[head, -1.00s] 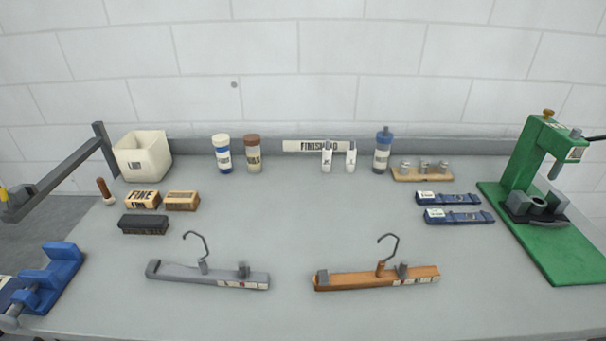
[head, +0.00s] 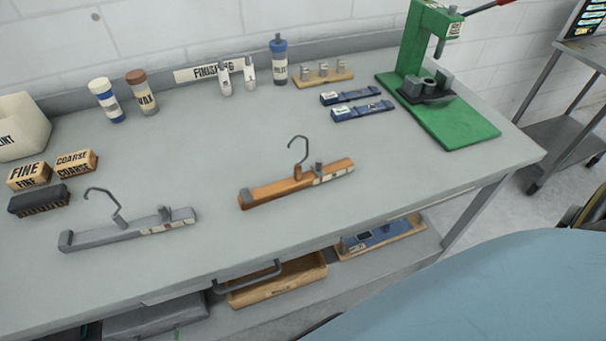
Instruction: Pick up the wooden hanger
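The wooden hanger (head: 275,191) lies on the grey workbench in the middle of the head view, near the front edge. It is a brown bar with a grey hook standing up from its middle, grey clips and a pale label strip near its right end. A similar grey hanger (head: 105,237) lies to its left, apart from it. Neither of my grippers is in view, and nothing touches the wooden hanger.
A green press (head: 455,118) stands at the bench's right end. Bottles (head: 279,60) line the back, with blue straps (head: 357,112) in front. Below the bench are a wooden tray (head: 277,290) and a shelf. A blue-grey rounded surface (head: 490,290) fills the lower right.

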